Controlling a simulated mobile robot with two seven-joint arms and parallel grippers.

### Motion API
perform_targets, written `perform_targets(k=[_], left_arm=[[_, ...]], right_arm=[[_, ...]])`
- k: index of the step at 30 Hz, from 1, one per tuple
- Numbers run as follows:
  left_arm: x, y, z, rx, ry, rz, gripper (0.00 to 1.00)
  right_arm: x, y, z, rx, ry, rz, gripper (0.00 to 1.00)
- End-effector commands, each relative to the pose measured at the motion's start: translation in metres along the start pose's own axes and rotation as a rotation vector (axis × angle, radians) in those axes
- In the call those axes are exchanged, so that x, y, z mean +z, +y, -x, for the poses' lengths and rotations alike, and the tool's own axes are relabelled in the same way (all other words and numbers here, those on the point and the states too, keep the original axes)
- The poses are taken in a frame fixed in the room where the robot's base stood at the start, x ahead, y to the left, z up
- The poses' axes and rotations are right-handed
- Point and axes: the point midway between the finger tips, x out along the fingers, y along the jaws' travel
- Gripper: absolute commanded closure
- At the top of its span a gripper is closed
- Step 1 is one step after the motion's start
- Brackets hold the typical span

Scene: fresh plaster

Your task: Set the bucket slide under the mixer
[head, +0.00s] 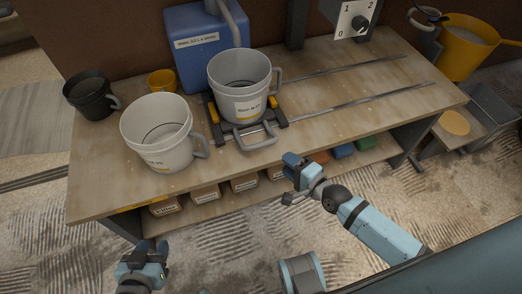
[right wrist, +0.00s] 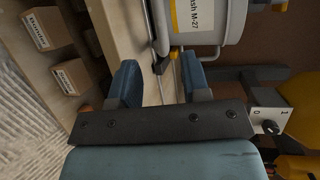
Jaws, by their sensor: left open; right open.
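The bucket slide (head: 256,136) is a dark carriage with yellow parts and a grey loop handle, at the left end of two metal rails on the bench. A grey bucket (head: 238,76) with a white label stands on it. The mixer, cut off at the top edge, shows its dial box (head: 355,18) to the right of the slide. My right gripper (head: 293,178) is open in front of the bench, right of and apart from the handle. In the right wrist view its fingers (right wrist: 158,82) are empty, with the bucket (right wrist: 207,22) beyond. My left gripper (head: 147,250) is open and empty at lower left.
A pale bucket (head: 158,140) stands left of the slide, with a black bucket (head: 90,96) and a small yellow cup (head: 161,81) behind. A blue tank (head: 200,45) stands at the back. The rails (head: 360,107) are clear to the right.

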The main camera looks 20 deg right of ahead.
Motion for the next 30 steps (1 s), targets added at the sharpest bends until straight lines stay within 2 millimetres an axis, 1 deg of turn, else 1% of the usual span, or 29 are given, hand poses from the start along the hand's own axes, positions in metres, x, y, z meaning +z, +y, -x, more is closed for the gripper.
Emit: perform_targets(k=[1, 9, 15, 18, 21, 30], left_arm=[[0.000, 0.000, -0.001, 0.001, 0.005, 0.001, 0.57], [0.000, 0.002, -0.003, 0.006, 0.019, 0.008, 0.57], [0.003, 0.003, -0.004, 0.010, 0.022, 0.011, 0.57], [0.003, 0.003, -0.004, 0.012, 0.024, 0.012, 0.57], [0.002, 0.003, -0.004, 0.013, 0.026, 0.011, 0.57], [-0.001, 0.003, -0.003, 0.013, 0.031, 0.011, 0.57]], right_arm=[[0.000, 0.000, -0.011, -0.003, 0.001, 0.000, 0.57], [0.001, 0.000, -0.069, -0.002, -0.001, 0.000, 0.57], [0.000, 0.000, -0.103, -0.001, 0.000, 0.003, 0.57], [0.000, 0.001, -0.112, 0.000, -0.001, 0.003, 0.57], [0.000, 0.000, -0.118, 0.001, -0.001, 0.003, 0.57], [0.001, 0.000, -0.120, 0.001, -0.001, 0.003, 0.57]])
